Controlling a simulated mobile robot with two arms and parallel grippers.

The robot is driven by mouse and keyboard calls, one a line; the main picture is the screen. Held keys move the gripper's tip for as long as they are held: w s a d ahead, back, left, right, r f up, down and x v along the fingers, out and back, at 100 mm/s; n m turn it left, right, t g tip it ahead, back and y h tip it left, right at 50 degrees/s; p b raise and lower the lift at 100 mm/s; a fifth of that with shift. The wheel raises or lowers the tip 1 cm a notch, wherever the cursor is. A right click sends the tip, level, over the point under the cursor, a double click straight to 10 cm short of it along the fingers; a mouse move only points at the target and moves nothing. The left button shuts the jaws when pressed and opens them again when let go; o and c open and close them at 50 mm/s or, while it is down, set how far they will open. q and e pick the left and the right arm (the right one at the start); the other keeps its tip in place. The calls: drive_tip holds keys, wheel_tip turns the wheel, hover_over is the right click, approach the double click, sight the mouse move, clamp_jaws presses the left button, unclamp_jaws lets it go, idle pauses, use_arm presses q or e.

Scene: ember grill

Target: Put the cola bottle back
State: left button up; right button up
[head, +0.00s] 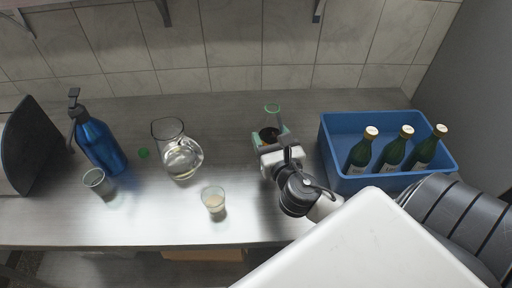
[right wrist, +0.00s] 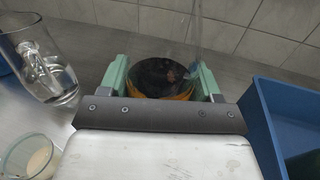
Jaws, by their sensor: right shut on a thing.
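The cola bottle (head: 268,133) is a clear vessel with dark contents, left of the blue crate in the head view. A pale green ring (head: 272,108) shows at its far end. My right gripper (head: 272,140) is shut on it, one green finger on each side. In the right wrist view the bottle (right wrist: 163,76) shows a dark round body with an orange band, between the fingers. I cannot tell whether it touches the counter. The blue crate (head: 345,184) holds three green bottles (head: 391,151) along its near side; its far left part is empty. My left gripper is not in view.
On the steel counter (head: 235,115) stand a glass pitcher of water (head: 183,160), a glass with beige liquid (head: 213,200), a small cup (head: 96,182) and a blue spray bottle (head: 101,147). A green cap (head: 143,153) lies between them. A tiled wall (head: 235,50) closes the back.

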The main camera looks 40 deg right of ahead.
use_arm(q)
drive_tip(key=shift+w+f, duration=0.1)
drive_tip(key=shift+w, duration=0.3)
use_arm(e)
drive_tip(key=w+a+f, duration=0.2)
drive_tip(key=w+f, duration=0.1)
drive_tip(key=f, duration=0.3)
drive_tip(key=shift+w+f, duration=0.15)
use_arm(q)
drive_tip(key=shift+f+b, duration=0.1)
drive_tip(key=shift+b, duration=0.2)
use_arm(e)
drive_tip(key=shift+a+f, duration=0.1)
drive_tip(key=shift+f, duration=0.05)
drive_tip(key=o, duration=1.2)
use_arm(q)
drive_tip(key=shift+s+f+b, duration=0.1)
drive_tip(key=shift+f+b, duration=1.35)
use_arm(e)
drive_tip(key=shift+v, duration=6.05)
